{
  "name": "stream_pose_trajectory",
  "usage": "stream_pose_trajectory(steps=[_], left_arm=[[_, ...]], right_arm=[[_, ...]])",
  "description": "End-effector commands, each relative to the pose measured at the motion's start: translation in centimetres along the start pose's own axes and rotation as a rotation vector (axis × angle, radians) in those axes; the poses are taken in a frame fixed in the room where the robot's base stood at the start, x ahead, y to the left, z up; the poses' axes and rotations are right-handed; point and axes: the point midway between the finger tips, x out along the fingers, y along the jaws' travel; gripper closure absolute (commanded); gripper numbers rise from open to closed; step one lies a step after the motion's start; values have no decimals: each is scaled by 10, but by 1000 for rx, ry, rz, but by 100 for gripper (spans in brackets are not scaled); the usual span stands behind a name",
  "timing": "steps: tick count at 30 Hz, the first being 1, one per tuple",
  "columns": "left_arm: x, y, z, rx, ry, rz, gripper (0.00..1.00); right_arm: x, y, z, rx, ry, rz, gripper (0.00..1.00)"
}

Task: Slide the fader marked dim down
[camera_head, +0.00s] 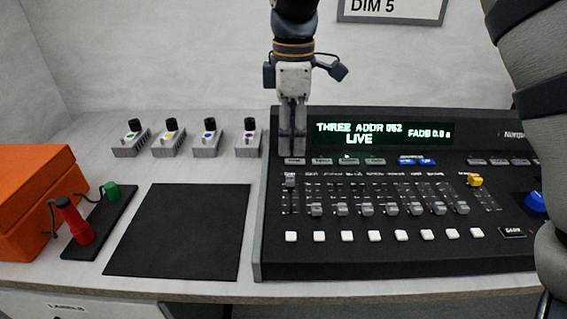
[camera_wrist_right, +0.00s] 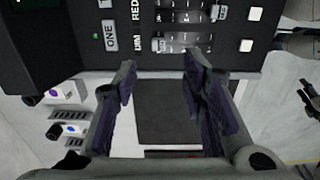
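The console (camera_head: 400,262) is a black desk with a row of faders. The dim fader (camera_head: 290,181) is the leftmost, its grey cap near the top of its slot. In the right wrist view the dim fader cap (camera_wrist_right: 159,45) sits beside the printed DIM label. My right gripper (camera_head: 292,154) points down over the console's upper left, in front of the display's left edge and above the dim fader. In the right wrist view my right gripper (camera_wrist_right: 160,66) has its fingers apart with nothing between them. My left gripper is not in view.
Several other faders (camera_head: 365,209) sit low in their slots, right of dim; a yellow-capped fader (camera_head: 475,180) is high. White buttons (camera_head: 291,236) line the front. Small grey fixtures (camera_head: 131,146), a black mat (camera_head: 180,232) and an orange case (camera_head: 30,190) stand left.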

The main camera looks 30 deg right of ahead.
Motion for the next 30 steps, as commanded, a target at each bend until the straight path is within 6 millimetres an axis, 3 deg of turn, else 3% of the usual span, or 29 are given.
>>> stream_pose_trajectory(steps=[3,9,14,21,26,30], left_arm=[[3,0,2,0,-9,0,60],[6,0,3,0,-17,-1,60],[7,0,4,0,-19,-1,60],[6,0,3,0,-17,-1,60],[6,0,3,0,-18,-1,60],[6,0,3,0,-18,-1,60]], right_arm=[[36,-1,0,0,-5,-8,62],[76,0,0,0,-4,-4,62],[88,0,0,1,-1,-2,62],[89,0,0,0,0,0,62],[88,0,0,0,0,0,98],[88,0,0,0,0,0,100]])
